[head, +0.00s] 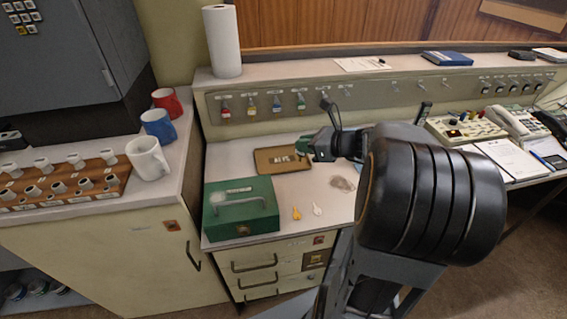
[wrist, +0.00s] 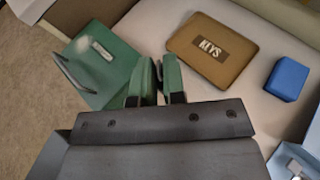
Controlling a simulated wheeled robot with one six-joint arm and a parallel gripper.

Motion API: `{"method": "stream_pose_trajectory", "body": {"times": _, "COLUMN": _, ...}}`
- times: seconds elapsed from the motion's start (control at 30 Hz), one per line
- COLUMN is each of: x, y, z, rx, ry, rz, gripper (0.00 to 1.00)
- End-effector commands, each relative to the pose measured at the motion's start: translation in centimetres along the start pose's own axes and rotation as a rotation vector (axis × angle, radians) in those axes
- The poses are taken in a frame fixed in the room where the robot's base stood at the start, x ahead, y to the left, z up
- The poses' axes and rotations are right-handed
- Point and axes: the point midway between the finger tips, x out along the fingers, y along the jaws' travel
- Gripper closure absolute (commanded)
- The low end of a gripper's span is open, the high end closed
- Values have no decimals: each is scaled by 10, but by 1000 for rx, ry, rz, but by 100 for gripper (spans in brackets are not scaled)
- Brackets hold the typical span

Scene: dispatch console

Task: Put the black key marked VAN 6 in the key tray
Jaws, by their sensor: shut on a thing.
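The key tray (head: 262,168) is a shallow brown tray on the desk, with a pale label reading KEYS; it also shows in the wrist view (wrist: 185,42). My gripper (head: 303,150) is above the desk at the tray's right edge in the head view. In the wrist view its green fingers (wrist: 159,72) are close together, apart from the tray. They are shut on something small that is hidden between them. No black key or VAN 6 marking can be made out. A dark shape near the hooks, just above my wrist, is unclear.
A green cash box (head: 240,212) stands left of my gripper. A yellow key (head: 296,213) and a white key (head: 317,208) lie in front. Coloured keys hang on the back panel (head: 210,108). A blue box (wrist: 287,78) is right of the tray in the wrist view.

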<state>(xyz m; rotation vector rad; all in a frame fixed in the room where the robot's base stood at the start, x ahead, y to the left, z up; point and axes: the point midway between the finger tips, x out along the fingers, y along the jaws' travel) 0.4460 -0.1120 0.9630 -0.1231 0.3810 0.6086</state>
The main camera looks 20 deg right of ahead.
Motion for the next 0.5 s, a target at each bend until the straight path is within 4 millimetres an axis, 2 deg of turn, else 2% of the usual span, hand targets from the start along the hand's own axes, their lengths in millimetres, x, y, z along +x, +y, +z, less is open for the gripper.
{"method": "stream_pose_trajectory", "body": {"times": 0.17, "x": 22, "y": -22, "z": -11, "rx": 17, "ry": 1, "rz": -26, "gripper": 100}}
{"method": "stream_pose_trajectory", "body": {"times": 0.4, "x": 69, "y": -69, "z": -21, "rx": 18, "ry": 2, "rz": -29, "gripper": 100}}
{"method": "stream_pose_trajectory", "body": {"times": 0.5, "x": 86, "y": -80, "z": -35, "rx": 19, "ry": 2, "rz": -28, "gripper": 100}}
